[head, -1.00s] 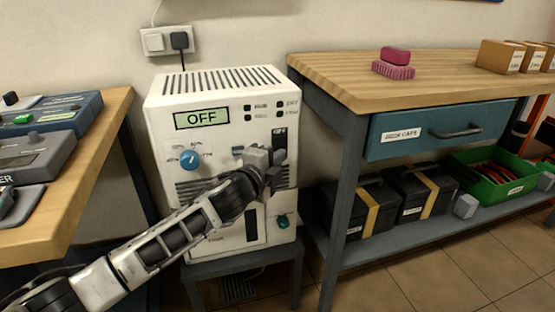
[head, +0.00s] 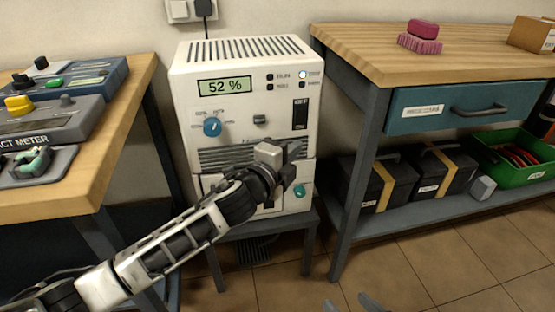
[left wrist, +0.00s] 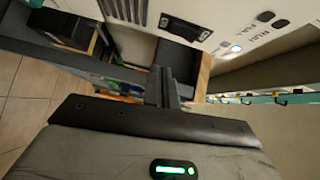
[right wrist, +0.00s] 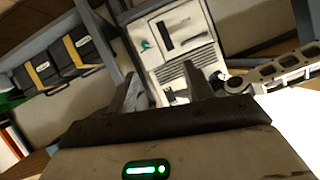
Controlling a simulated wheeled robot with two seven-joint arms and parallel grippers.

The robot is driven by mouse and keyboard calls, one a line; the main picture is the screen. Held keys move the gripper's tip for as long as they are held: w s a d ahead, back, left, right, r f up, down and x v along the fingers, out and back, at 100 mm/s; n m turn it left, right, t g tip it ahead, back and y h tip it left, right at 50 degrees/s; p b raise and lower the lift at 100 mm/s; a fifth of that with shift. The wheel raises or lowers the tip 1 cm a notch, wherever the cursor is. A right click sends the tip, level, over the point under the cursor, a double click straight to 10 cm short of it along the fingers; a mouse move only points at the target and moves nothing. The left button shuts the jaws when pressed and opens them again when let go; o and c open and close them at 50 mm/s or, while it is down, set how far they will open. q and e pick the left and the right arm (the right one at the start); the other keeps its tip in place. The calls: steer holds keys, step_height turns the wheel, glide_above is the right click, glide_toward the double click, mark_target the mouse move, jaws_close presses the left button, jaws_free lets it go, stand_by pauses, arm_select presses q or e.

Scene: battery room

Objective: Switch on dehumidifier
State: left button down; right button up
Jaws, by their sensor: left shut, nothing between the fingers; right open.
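The white dehumidifier (head: 240,133) stands on a low grey stand. Its display (head: 224,86) reads 52 %, and one indicator light (head: 302,75) is lit. A black switch (head: 300,114) is at the right of its front, with a blue dial (head: 212,127) at the left. My left gripper (head: 290,150) is shut and empty, in front of the machine below the switch; its closed fingers (left wrist: 163,87) show in the left wrist view. My right gripper (head: 349,303) is open and low at the bottom edge; in the right wrist view the dehumidifier (right wrist: 182,45) is beyond its fingers.
A wooden bench with meters (head: 40,110) stands at the left. A workbench (head: 440,62) with a blue drawer (head: 465,106) stands at the right, close to the machine. Black cases and a green bin (head: 520,174) are on its lower shelf. The tiled floor ahead is clear.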

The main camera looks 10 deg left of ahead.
arm_select(q)
steer(key=v, duration=0.5)
steer(key=shift+s+a+f+p, duration=0.1)
steer(key=shift+s+f+p, duration=0.2)
steer(key=shift+f, duration=0.1)
arm_select(e)
steer(key=shift+w+d+f+h, duration=0.2)
steer(key=shift+d+f+h, duration=0.1)
steer(key=shift+f, duration=0.25)
